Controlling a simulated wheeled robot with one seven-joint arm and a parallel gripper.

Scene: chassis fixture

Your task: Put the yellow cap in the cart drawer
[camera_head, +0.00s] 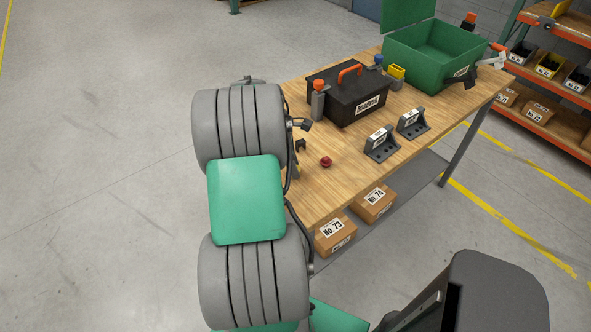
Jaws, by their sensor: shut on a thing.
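My gripper (300,146) is mostly hidden behind my own arm at the left end of the wooden workbench. Only a small dark part of it shows. A thin yellow sliver, seemingly the yellow cap (296,169), shows just below it at the arm's edge. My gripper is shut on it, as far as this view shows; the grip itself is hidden. I cannot make out a cart drawer in this view.
The workbench (345,187) holds a small red knob-like piece (326,161), a black toolbox (352,100), two grey brackets (381,146) and a green open box (428,63). Cartons (335,235) lie on its lower shelf. Open floor (100,150) lies left. Orange shelving stands right.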

